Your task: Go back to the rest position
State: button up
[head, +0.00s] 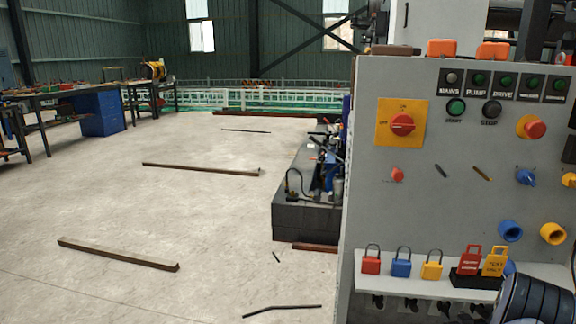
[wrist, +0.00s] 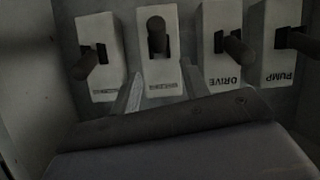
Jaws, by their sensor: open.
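My gripper (wrist: 161,78) shows in the wrist view with its two pale fingers spread apart, open and with nothing held between them. The fingertips point toward a row of pale switch blocks with dark levers. The block with an upright lever (wrist: 156,38) lies between and beyond the fingertips; I cannot tell whether they touch it. To its right are the blocks labelled DRIVE (wrist: 222,78) and PUMP (wrist: 285,76), upside down in this view. Another block (wrist: 99,60) stands at the left. In the head view the gripper is not visible; part of my dark arm shows at the lower right.
A grey control panel (head: 440,215) fills the right side, with a red rotary switch (head: 402,124) on a yellow plate. Its shelf holds red, blue and yellow padlocks (head: 401,263). Steel bars (head: 118,255) lie on the otherwise open floor at left.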

jog(key=shift+v, duration=1.7)
